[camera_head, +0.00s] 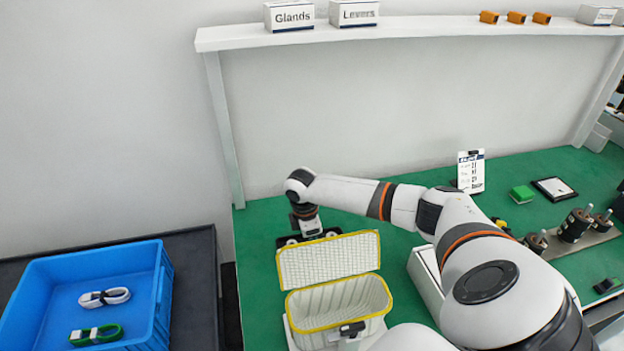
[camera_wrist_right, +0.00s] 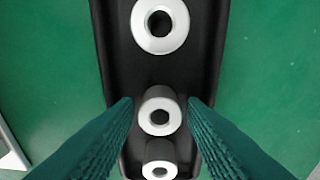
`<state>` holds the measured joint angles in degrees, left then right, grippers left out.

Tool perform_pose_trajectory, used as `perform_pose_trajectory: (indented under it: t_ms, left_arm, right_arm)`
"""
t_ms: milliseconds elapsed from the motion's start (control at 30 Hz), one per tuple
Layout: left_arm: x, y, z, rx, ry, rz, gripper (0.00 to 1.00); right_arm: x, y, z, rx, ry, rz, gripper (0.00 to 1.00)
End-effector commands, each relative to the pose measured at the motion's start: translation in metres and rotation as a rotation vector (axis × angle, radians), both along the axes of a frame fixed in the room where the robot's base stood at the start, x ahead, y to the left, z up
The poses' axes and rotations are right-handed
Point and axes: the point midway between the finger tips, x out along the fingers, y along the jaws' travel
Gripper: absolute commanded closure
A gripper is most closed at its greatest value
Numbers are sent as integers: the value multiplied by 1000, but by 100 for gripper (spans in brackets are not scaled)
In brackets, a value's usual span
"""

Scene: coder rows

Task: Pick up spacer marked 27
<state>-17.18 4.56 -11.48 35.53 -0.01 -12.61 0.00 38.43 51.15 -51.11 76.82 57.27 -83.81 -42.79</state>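A narrow black tray (camera_wrist_right: 112,70) holds three pale ring-ended spacers in a row. The largest spacer (camera_wrist_right: 142,20) is at the top of the right wrist view. A middle-sized spacer (camera_wrist_right: 146,118) is between my right fingers, and the smallest spacer (camera_wrist_right: 150,168) is at the bottom. No number is readable on any of them. My right gripper (camera_wrist_right: 160,103) is open, one teal finger on each side of the middle spacer, with gaps visible. In the head view my right gripper (camera_head: 308,226) points down over the black tray (camera_head: 283,241), hiding most of it. My left gripper is not in view.
A yellow-rimmed white basket (camera_head: 335,305) with a raised lid stands just in front of the tray. A blue crate (camera_head: 150,310) with coiled cables is at the left. A printed card (camera_head: 471,172) and dark cylindrical parts (camera_head: 575,225) stand at the right. Green mat lies around the tray.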

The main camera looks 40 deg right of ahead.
Motion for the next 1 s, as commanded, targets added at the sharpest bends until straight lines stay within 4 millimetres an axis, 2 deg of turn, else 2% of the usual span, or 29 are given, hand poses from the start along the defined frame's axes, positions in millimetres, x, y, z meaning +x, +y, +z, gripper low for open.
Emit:
perform_pose_trajectory:
  t_ms: [67,100,300,533,633,1000]
  left_arm:
    - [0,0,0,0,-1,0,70]
    - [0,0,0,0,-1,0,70]
    - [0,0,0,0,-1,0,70]
    - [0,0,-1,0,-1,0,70]
    - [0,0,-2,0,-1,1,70]
    - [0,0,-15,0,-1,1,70]
  right_arm:
    - [0,0,0,0,0,0,63]
    - [0,0,0,0,0,0,66]
    - [0,0,0,0,0,0,96]
    - [0,0,2,0,0,0,96]
    - [1,-1,10,-1,-1,-1,96]
    - [1,-1,79,-1,-3,-1,96]
